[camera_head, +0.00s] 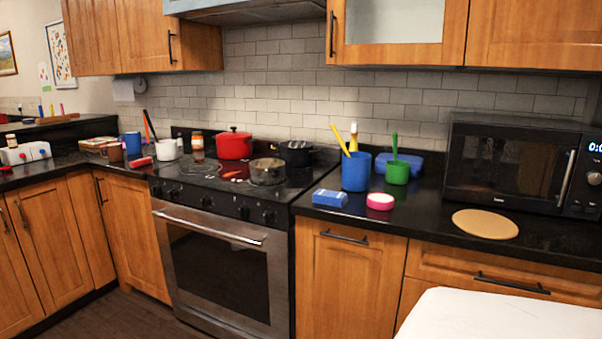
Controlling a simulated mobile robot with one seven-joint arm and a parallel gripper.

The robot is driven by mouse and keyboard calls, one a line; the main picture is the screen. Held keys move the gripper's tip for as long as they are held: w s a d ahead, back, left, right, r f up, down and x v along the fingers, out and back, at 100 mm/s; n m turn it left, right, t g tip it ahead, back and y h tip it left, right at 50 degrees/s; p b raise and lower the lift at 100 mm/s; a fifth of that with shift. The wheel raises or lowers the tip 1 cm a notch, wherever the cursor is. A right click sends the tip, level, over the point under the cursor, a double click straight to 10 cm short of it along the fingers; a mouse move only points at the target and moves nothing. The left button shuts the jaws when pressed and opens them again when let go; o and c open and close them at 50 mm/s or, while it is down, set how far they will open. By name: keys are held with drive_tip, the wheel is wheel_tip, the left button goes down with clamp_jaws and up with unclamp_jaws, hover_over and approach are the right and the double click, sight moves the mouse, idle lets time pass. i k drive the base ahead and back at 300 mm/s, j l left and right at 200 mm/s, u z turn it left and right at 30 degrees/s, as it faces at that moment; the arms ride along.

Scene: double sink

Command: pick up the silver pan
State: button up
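The silver pan (268,173) appears to be the small, round metallic pot at the front right of the black stovetop (215,182). It sits upright, in front of a black pot (296,152) and right of a red lidded pot (234,145). Its handle cannot be made out. My gripper is not in view.
Close to the stove's right are a blue box (330,198), a pink-and-white round item (380,201) and a blue cup (356,171) with utensils. A jar (197,147) stands at the stove's back left. A microwave (512,165) fills the right counter.

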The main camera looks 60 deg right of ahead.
sight(266, 177)
drive_tip(key=z, duration=1.45)
drive_tip(key=i+l+u, duration=0.15)
drive_tip(key=i+l, duration=0.15)
